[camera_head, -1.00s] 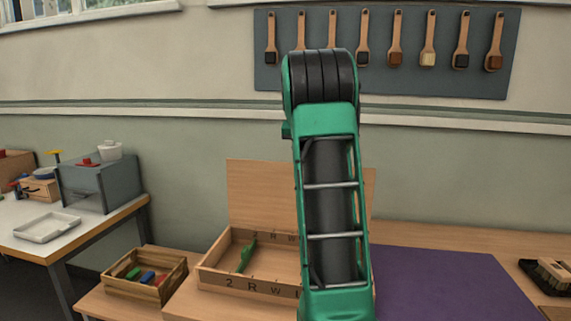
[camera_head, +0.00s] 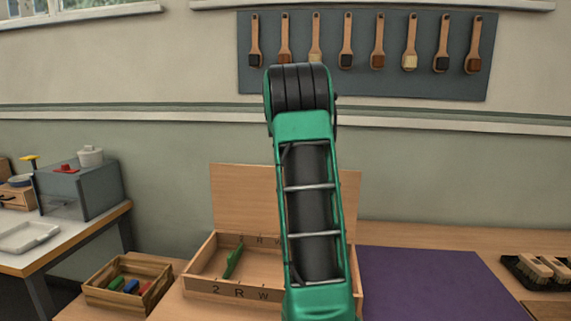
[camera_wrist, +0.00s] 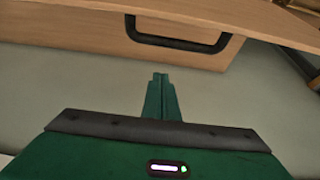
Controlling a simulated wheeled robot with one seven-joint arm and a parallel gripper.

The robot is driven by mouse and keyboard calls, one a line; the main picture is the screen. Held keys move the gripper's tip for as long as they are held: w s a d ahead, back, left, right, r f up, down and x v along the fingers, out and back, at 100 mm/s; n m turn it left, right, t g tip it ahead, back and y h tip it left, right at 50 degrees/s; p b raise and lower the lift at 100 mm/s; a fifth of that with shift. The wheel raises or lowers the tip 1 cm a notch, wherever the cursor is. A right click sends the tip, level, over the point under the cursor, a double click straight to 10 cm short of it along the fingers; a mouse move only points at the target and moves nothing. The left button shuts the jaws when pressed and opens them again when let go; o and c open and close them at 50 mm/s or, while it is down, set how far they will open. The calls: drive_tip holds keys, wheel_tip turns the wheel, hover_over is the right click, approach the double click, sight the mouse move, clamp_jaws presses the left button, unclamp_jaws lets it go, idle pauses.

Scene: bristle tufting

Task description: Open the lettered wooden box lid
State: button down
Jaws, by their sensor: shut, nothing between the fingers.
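A slim green piece (camera_head: 233,261) leans inside. My arm hides the right part of the box and lid. My gripper (camera_wrist: 161,77) is shut and empty in the wrist view, apart from a wooden panel with a dark handle (camera_wrist: 178,44) above it in the picture. I cannot tell which piece that panel belongs to. The gripper does not show in the head view.
A small wooden crate (camera_head: 97,295) with coloured pieces stands left of the box. A purple mat (camera_head: 430,285) lies right of it, with brushes (camera_head: 540,268) beyond. A side table (camera_head: 70,243) stands at left. Brushes hang on a wall board (camera_head: 365,85).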

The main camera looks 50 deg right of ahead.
drive_tip(key=a+v, duration=0.1)
drive_tip(key=v, duration=0.8)
drive_tip(key=shift+s+a, duration=0.2)
drive_tip(key=shift+s, duration=0.1)
drive_tip(key=s+a+f+n+y, duration=0.1)
drive_tip(key=s+a+f+n, duration=0.1)
drive_tip(key=s+a+f, duration=0.6)
drive_tip(key=s+a+f+n+g+y, duration=0.1)
drive_tip(key=s+a+f, duration=0.8)
drive_tip(key=a, duration=0.7)
drive_tip(key=s+a+f+n+g+y, duration=0.1)
drive_tip(key=s+a+f+n+y, duration=0.1)
drive_tip(key=s+a+f, duration=0.6)
drive_tip(key=s+a, duration=0.3)
drive_tip(key=a, duration=0.1)
drive_tip(key=shift+s+a+f+n, duration=0.2)
drive_tip(key=shift+s+n, duration=0.05)
drive_tip(key=shift+n, duration=0.05)
drive_tip(key=shift+w, duration=0.15)
drive_tip(key=shift+w+f, duration=0.25)
drive_tip(key=shift+w, duration=0.25)
